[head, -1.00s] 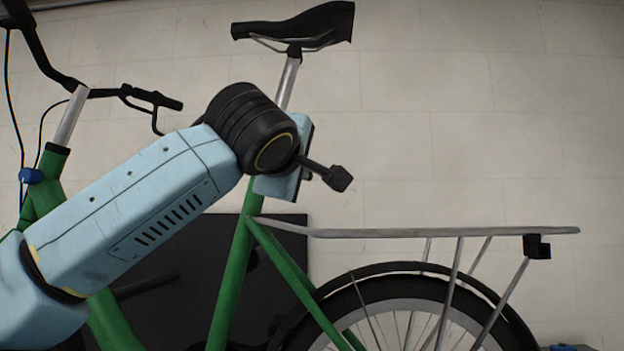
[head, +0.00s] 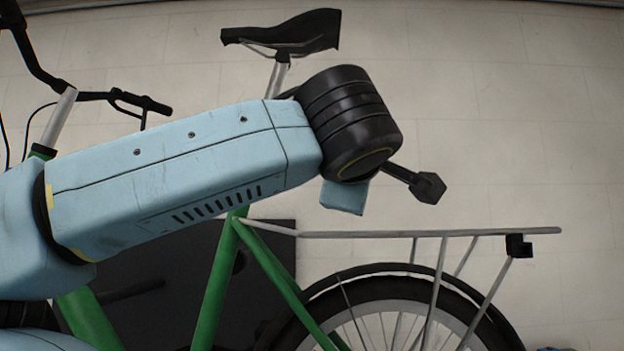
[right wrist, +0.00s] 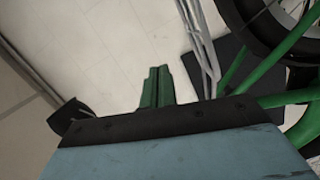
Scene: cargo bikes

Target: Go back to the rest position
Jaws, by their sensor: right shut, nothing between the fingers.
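My left arm comes in from the left in the head view, in front of a green bicycle (head: 215,285). Its black wrist joint hides most of the left gripper (head: 345,195); only a blue part shows below the joint, and the fingers are out of sight. In the right wrist view the fingers of my right gripper (right wrist: 158,78) are closed together with nothing between them.
The bicycle has a black saddle (head: 284,33), a grey rear rack (head: 400,234), a rear wheel (head: 400,290) and a handlebar (head: 110,98). A dark panel (head: 150,270) lies behind the frame. The pale tiled floor (head: 500,130) on the right is clear.

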